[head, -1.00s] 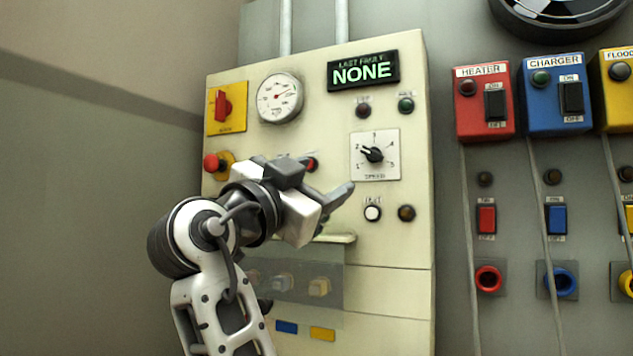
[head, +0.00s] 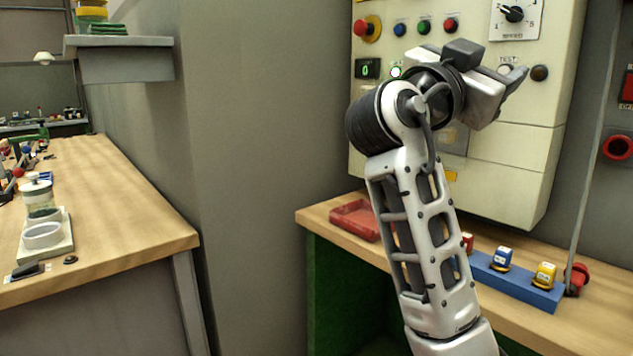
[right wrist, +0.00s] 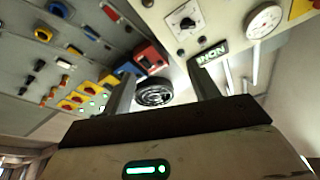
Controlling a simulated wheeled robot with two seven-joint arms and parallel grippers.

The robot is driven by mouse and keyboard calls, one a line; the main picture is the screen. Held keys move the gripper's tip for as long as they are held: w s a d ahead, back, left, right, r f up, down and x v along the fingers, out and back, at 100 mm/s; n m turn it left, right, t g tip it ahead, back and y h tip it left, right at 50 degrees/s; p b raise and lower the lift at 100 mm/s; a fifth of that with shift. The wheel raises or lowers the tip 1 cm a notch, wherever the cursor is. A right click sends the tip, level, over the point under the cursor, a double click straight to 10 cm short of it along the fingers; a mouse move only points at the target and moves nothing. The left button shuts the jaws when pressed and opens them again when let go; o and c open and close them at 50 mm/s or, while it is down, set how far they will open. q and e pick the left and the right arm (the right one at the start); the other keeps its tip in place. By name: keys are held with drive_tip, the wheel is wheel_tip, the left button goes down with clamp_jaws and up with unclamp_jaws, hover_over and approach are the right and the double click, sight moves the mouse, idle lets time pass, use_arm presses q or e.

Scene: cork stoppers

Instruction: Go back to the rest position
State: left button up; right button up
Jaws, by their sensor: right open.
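My right gripper (head: 512,80) is raised in front of the cream control panel (head: 500,175), near its speed dial (head: 513,14) and test button. I cannot tell how far it is from the panel's face. In the right wrist view its two fingers (right wrist: 160,88) stand apart with nothing held between them. My left gripper is not in view.
A wooden bench (head: 335,222) below the panel holds a red tray (head: 352,218) and a blue rack (head: 520,288) with yellow and blue plugs. Another wooden bench (head: 120,220) stands at the left, under a wall shelf (head: 120,42). Bare grey wall lies between.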

drive_tip(key=w+a+f+n+t+y+p, duration=0.15)
drive_tip(key=f+n+y, duration=0.45)
drive_tip(key=f, duration=0.9)
drive_tip(key=w+a+f+n+t+y+p, duration=0.1)
drive_tip(key=w+f+n+y+p, duration=0.15)
drive_tip(key=f+n+y, duration=0.85)
drive_tip(key=s+a+f+g+p, duration=0.1)
drive_tip(key=s+f, duration=0.4)
drive_tip(key=f, duration=0.5)
drive_tip(key=s+a+f+g+p, duration=0.1)
drive_tip(key=s+a+f, duration=0.1)
drive_tip(key=s+f, duration=0.55)
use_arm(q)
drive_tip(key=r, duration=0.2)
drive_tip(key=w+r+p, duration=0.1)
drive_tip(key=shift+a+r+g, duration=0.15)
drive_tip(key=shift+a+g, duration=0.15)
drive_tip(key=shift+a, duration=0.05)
use_arm(e)
drive_tip(key=s+a+f+g+y, duration=0.1)
drive_tip(key=s+f, duration=0.2)
drive_tip(key=s, duration=0.4)
drive_tip(key=s+a+f+g+y, duration=0.1)
drive_tip(key=s+f+y, duration=0.1)
drive_tip(key=s+f, duration=0.2)
drive_tip(key=s, duration=0.2)
drive_tip(key=shift+s+f+y, duration=0.2)
drive_tip(key=shift+s+y, duration=0.1)
drive_tip(key=shift+s, duration=0.1)
